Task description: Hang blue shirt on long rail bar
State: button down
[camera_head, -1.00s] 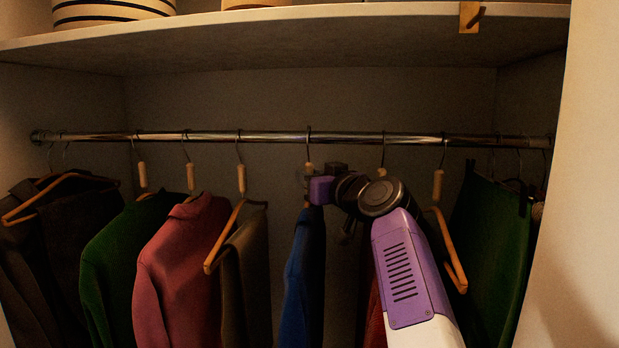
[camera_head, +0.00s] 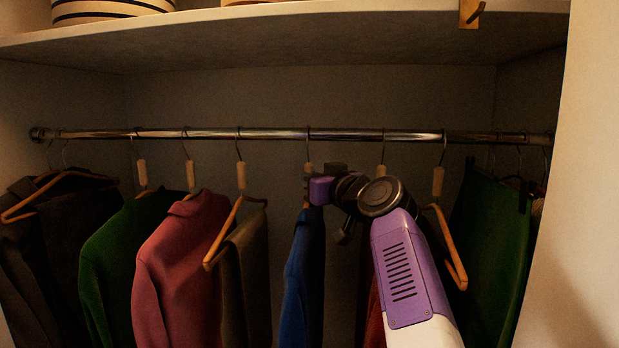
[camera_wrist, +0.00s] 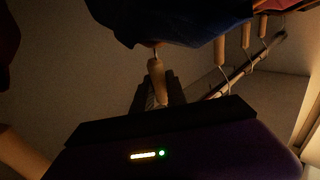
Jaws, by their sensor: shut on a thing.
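The blue shirt (camera_head: 303,275) hangs below a hanger in the middle of the closet, in the head view. Its hanger's hook (camera_head: 308,140) meets the long rail bar (camera_head: 275,134) at the top; I cannot tell how fully it sits over it. My gripper (camera_head: 309,184) is at the hanger's neck, just below the bar, and is shut on the hanger. In the wrist view the pale hanger neck (camera_wrist: 156,80) stands between the fingers, with the blue cloth (camera_wrist: 180,20) beside it. The rail also shows there (camera_wrist: 243,70).
A pink shirt (camera_head: 180,265), a green one (camera_head: 120,260) and brown trousers (camera_head: 245,285) hang to the left. A red garment (camera_head: 375,320), an orange hanger (camera_head: 452,250) and green cloth (camera_head: 490,255) are to the right. A shelf (camera_head: 300,40) is above the bar.

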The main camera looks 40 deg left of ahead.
jog(key=c, duration=1.3)
grip_release()
jog(key=shift+r, duration=0.1)
jog(key=shift+o, duration=0.2)
jog(key=shift+d, duration=0.1)
jog(key=v, duration=0.7)
jog(key=shift+d+b, duration=0.3)
jog(key=shift+b, duration=0.15)
jog(key=shift+s, duration=0.1)
